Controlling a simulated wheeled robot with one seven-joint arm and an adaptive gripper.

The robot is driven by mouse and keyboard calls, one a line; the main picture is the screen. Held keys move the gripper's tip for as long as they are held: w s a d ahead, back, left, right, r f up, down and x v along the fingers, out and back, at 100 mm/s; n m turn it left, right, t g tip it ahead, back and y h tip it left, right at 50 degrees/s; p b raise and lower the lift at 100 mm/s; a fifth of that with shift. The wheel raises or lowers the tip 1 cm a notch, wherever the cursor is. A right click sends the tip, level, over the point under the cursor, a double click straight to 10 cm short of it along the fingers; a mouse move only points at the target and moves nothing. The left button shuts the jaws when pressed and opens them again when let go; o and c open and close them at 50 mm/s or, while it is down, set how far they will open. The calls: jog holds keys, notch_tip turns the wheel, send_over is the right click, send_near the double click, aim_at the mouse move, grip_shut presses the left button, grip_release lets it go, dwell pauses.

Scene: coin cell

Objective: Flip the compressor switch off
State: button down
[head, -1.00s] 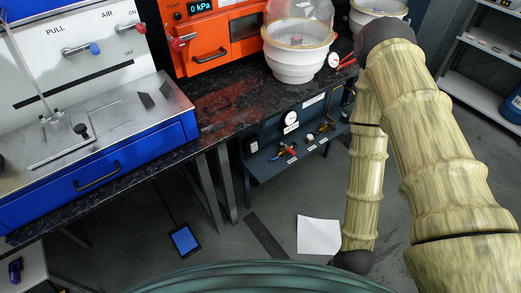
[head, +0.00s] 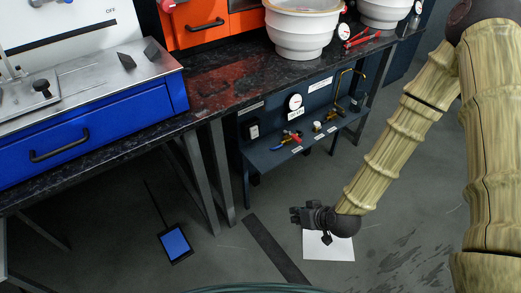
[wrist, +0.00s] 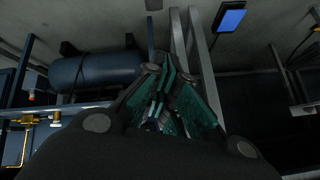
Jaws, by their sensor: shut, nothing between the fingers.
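A small pale switch (head: 253,131) is on the left of a dark blue panel (head: 270,122) under the bench, left of a round white gauge (head: 295,102). Whether it is up or down is too small to tell. My gripper (head: 294,214) is low over the floor, in front of and below the panel, pointing left and well apart from the switch. In the wrist view my gripper (wrist: 162,72) has its fingers together, with nothing between them. A dark blue tank (wrist: 95,70) lies beyond it there. The switch is not clearly seen in the wrist view.
A shelf (head: 270,160) with red and blue valve fittings juts out below the panel. Grey bench legs (head: 217,165) stand to its left. A blue-faced pad (head: 175,243) and a white sheet (head: 328,246) lie on the floor. Floor before the panel is mostly clear.

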aim_at(256, 134)
jog(key=w+a+r+n+t+y+b, duration=0.2)
jog(key=w+r+t+b, duration=0.1)
jog(key=w+b, duration=0.5)
jog(key=w+a+r+n+t+y+b, duration=0.1)
jog(key=w+r+t+b, duration=0.3)
jog(key=w+b, duration=0.4)
jog(key=shift+w+a+r+n+y, duration=0.35)
jog(key=shift+w+r+n+y, duration=0.25)
jog(key=shift+w+r+y, duration=0.25)
jog(key=shift+w+b, duration=0.1)
jog(key=shift+b, duration=0.2)
jog(key=b+x, duration=0.5)
jog(key=x, duration=0.8)
jog(key=shift+d+f, duration=0.1)
jog(key=shift+f, duration=0.05)
jog(key=shift+w+a+b, duration=0.35)
jog(key=shift+w, duration=0.05)
